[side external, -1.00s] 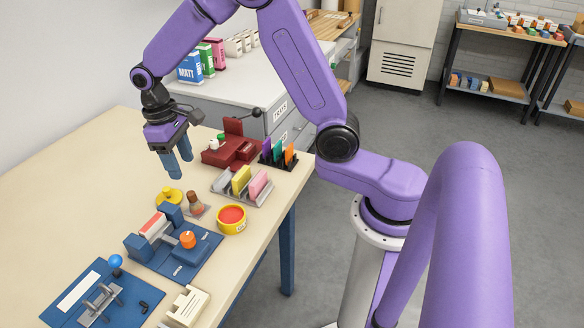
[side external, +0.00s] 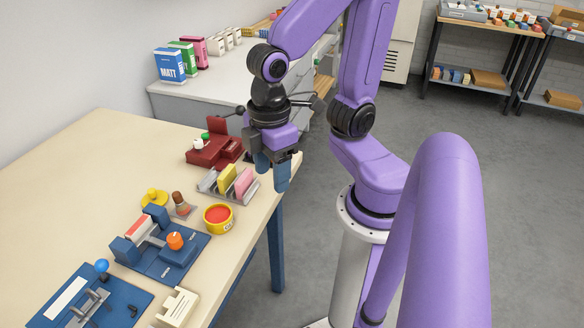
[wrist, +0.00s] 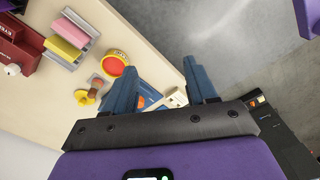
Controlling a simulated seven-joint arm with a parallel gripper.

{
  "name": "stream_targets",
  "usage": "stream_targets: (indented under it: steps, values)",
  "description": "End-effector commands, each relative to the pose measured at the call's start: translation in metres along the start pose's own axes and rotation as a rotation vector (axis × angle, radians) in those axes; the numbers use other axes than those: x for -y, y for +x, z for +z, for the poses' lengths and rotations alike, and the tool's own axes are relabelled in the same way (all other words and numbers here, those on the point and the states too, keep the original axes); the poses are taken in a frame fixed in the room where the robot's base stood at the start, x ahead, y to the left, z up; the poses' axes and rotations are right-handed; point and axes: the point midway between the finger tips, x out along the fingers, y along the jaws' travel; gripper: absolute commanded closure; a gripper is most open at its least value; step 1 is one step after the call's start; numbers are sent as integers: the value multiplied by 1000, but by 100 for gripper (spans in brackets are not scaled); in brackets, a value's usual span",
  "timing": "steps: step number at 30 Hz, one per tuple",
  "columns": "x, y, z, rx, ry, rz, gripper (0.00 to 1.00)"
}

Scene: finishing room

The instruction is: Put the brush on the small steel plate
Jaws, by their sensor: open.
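A short, brown-handled piece that looks like the brush (side external: 180,199) stands upright on a small grey steel plate (side external: 188,212), on the table between a yellow knobbed piece and a yellow tin. The brush (wrist: 96,92) and plate (wrist: 97,77) also show in the wrist view, to the left of my fingers. My gripper (side external: 272,175) is open and empty, above the table's right edge and well to the right of the brush. In the wrist view my gripper (wrist: 160,85) has its two blue fingers apart with nothing held between them.
The yellow tin (side external: 217,219) with red contents is beside the plate. A rack (side external: 229,183) holds yellow and pink blocks. A dark red fixture (side external: 212,150) stands behind it. Blue boards (side external: 160,250) with fittings lie in front. The table's left side is clear.

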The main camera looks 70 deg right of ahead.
Motion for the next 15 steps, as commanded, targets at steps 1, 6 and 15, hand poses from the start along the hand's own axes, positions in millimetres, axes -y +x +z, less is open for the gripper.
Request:
stream_targets:
  steps: [1,6,15]
  values:
    - [6,0,10,-6,-29,0,43]
    - [18,1,28,-15,-88,-2,43]
    - [21,2,32,-16,-102,-2,43]
